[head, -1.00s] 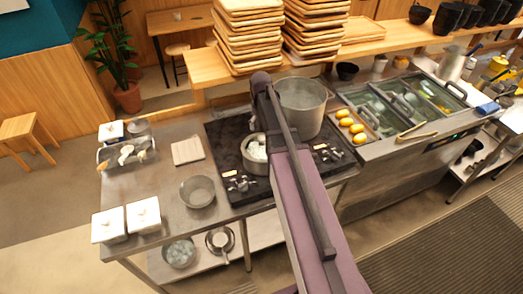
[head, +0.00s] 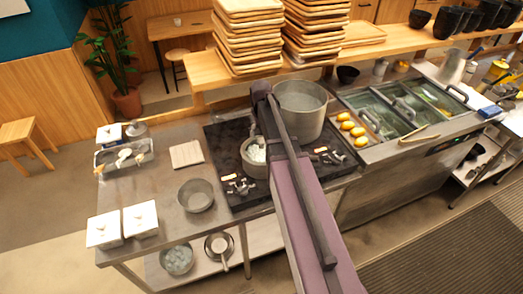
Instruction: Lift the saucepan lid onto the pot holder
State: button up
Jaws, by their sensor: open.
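The pot holder (head: 186,154) is a flat beige square lying on the steel counter, left of the black cooktop, with nothing on it. A small grey saucepan (head: 248,169) stands on the cooktop, partly hidden by my arm. White shapes show in its opening; I cannot tell whether a lid covers them. A grey rounded metal piece (head: 136,130) stands behind the tray at the counter's left; I cannot tell if it is a lid. My gripper is not visible; my arm reaches up across the cooktop and hides what is behind it.
A large pot (head: 302,108) stands at the cooktop's back right. A metal bowl (head: 196,195) sits in front of the pot holder. Two white lidded boxes (head: 122,225) stand at the front left. Stacked wooden trays (head: 248,38) rise behind. Bare counter surrounds the pot holder.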

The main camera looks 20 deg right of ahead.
aim_at(261, 140)
jog(key=shift+s+f+b, duration=0.15)
jog(key=shift+f+b, duration=2.1)
jog(key=shift+f, duration=0.2)
grip_shut()
